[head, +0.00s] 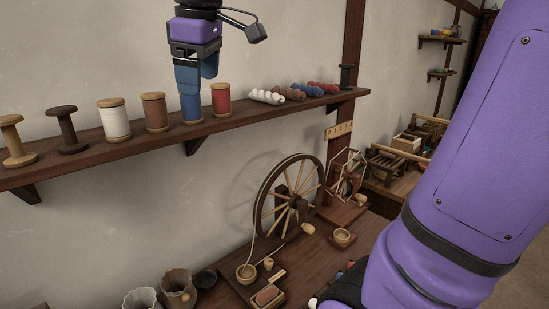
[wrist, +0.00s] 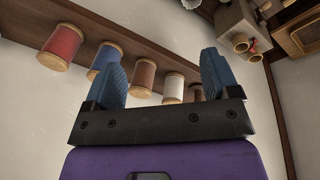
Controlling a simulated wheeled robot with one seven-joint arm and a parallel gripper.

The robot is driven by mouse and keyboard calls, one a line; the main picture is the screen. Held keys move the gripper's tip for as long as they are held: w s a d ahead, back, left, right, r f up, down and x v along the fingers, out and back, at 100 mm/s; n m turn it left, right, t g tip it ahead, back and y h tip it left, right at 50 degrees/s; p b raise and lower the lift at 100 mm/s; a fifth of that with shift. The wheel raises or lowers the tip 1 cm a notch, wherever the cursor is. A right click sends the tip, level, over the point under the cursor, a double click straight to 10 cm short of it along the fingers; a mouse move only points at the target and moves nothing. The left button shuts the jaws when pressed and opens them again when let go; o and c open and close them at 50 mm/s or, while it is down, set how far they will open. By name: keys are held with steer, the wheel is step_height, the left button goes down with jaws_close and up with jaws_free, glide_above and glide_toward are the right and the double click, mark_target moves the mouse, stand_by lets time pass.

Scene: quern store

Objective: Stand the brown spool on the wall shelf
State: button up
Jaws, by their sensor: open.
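The brown spool (head: 155,112) stands upright on the wall shelf (head: 250,113), between a white spool and a blue spool. My gripper (head: 198,80) is open, with its blue fingers pointing down in front of the shelf and partly hiding the blue spool in the head view. In the wrist view, the brown spool (wrist: 143,78) shows beyond the gap between the two fingers, nearer the left one. Nothing is held between the fingers. I cannot tell the exact distance from the fingers to the shelf.
On the shelf also stand a white spool (head: 114,118), blue spool (head: 192,113), red spool (head: 221,99) and dark bare spool (head: 67,130). Coloured skeins (head: 308,90) lie further right. A spinning wheel (head: 289,199) stands on the table below. Between dark and white spools is a small gap.

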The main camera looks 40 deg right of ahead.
steer(key=s+d+f+m+t, duration=0.2)
steer(key=s+f+m, duration=0.6)
steer(key=s+f, duration=0.4)
steer(key=s+d, duration=0.1)
steer(key=s, duration=0.3)
steer(key=shift+d+t, duration=0.25)
steer(key=shift+t, duration=0.15)
